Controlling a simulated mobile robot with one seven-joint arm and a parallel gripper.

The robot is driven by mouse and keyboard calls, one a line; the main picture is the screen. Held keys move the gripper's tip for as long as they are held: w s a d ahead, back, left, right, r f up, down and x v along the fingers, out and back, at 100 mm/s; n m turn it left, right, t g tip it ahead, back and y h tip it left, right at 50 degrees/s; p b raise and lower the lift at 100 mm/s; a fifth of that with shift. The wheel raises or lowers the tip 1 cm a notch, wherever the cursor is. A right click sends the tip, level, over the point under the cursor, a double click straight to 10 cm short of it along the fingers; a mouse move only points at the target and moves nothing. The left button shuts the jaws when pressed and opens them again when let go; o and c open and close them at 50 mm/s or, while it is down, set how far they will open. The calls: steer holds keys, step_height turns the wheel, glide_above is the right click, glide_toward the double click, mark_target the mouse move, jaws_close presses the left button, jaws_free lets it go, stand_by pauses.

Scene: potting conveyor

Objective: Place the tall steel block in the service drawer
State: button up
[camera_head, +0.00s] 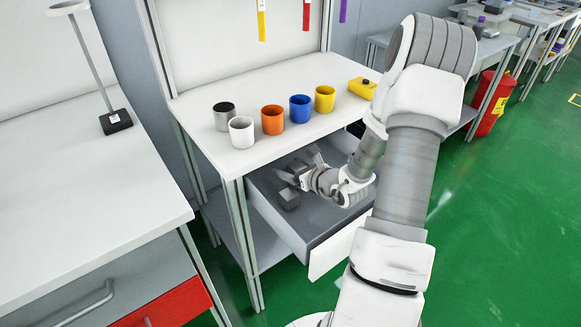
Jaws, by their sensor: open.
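The service drawer (333,232) is pulled out below the white workbench. My gripper (298,170) is over the drawer's interior, with its fingers spread apart and pointing to the left. A small grey block (289,200) lies in the drawer, just below the lower finger and apart from the space between the fingers. A second dark grey block-like shape (297,165) shows by the fingertips, partly covered by them. I cannot tell which of these is the tall steel block, nor whether the fingers touch either one.
Grey (224,116), white (242,132), orange (272,120), blue (300,109) and yellow (325,99) cups stand on the workbench (210,155) above the drawer. A yellow box (362,88) lies at its right. Another table (80,215) is at left.

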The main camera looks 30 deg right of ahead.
steer(key=shift+r, duration=0.3)
steer(key=p+v, duration=0.2)
steer(key=v, duration=1)
steer(key=shift+f+p, duration=0.2)
steer(key=shift+p, duration=0.1)
